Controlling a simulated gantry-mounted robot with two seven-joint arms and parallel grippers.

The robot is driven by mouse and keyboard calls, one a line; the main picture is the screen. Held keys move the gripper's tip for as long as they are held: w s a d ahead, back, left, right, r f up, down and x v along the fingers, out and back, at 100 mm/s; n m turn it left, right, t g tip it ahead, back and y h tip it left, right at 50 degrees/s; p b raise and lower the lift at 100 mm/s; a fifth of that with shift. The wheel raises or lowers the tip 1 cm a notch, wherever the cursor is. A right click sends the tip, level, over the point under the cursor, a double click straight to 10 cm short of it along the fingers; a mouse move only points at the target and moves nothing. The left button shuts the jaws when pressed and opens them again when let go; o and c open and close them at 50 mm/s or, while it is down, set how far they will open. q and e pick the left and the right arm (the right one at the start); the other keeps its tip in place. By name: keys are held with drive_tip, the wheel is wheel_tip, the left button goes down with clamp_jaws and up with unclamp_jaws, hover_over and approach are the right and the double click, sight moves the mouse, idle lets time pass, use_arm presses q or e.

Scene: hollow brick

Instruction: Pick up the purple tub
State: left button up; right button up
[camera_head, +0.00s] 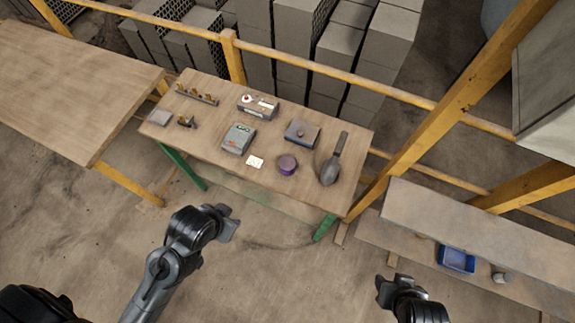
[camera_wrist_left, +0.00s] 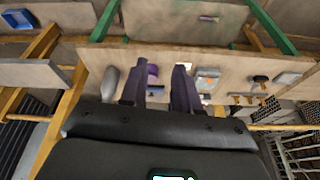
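The purple tub (camera_head: 287,164) is a small round container. It stands upright near the front edge of the wooden table (camera_head: 215,150), right of the middle. In the left wrist view the tub (camera_wrist_left: 152,72) shows beyond my fingers, partly hidden by one of them. My left gripper (camera_head: 229,224) is in front of the table, well apart from the tub. In the left wrist view its two fingers (camera_wrist_left: 160,75) are spread with nothing held between them. My right gripper (camera_head: 384,288) is low at the right, far from the tub; its finger opening is unclear.
A grey scoop (camera_head: 333,160) lies right of the tub and a dark block (camera_head: 302,133) behind it. A white card (camera_head: 255,162) and a grey device (camera_head: 238,138) are to its left. A yellow railing (camera_head: 330,72) runs behind the table. A blue bin (camera_head: 456,260) sits on the right bench.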

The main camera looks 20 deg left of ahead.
use_arm(q)
drive_tip(key=o, duration=1.3)
drive_tip(key=shift+s, duration=0.1)
